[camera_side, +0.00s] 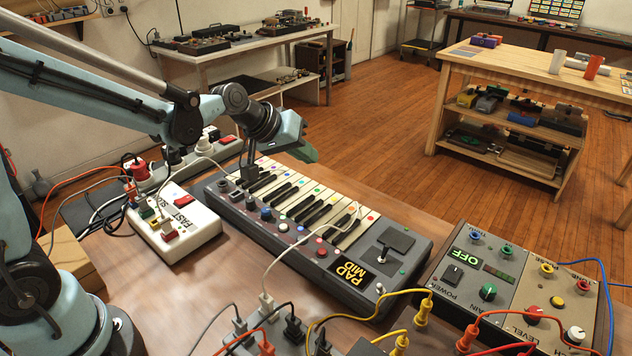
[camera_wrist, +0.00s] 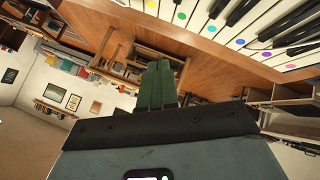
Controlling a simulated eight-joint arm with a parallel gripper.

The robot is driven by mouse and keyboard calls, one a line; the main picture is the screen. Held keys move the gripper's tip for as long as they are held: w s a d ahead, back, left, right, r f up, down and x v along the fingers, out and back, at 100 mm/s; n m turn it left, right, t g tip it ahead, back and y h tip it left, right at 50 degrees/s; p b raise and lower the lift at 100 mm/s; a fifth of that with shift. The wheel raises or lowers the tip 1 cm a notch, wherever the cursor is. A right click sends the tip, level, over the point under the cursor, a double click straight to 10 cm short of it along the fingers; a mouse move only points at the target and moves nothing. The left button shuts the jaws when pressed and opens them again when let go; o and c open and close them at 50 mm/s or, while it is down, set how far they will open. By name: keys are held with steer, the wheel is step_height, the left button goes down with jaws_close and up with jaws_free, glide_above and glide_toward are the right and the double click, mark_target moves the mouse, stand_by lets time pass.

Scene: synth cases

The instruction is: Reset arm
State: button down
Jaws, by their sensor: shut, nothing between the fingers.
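My gripper (camera_side: 304,152) is above the far left end of the keyboard, with its green fingers pointing to the right. In the wrist view my gripper (camera_wrist: 159,68) shows its two green fingers side by side, shut and holding nothing. The grey keyboard (camera_side: 310,215) has coloured dots on its white keys, several knobs and a yellow "PAD MID" label. Part of the keyboard (camera_wrist: 205,18) shows at the top right of the wrist view. I cannot tell whether my gripper touches the keyboard.
A white box (camera_side: 180,225) with red switches stands left of the keyboard. A control box (camera_side: 510,290) reading "OFF" stands at right. Cables and plugs crowd the front edge. A wooden bench (camera_side: 530,75) and a white table (camera_side: 240,45) stand behind, with open floor (camera_side: 380,110) between.

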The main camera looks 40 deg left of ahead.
steer(key=s+a+m+y, duration=0.1)
steer(key=s+m, duration=0.1)
steer(key=s, duration=0.7)
steer(key=s+r+m+g+y, duration=0.1)
steer(key=s+m, duration=0.1)
steer(key=s, duration=0.7)
steer(key=shift+a+m+y, duration=0.3)
steer(key=shift+a, duration=0.05)
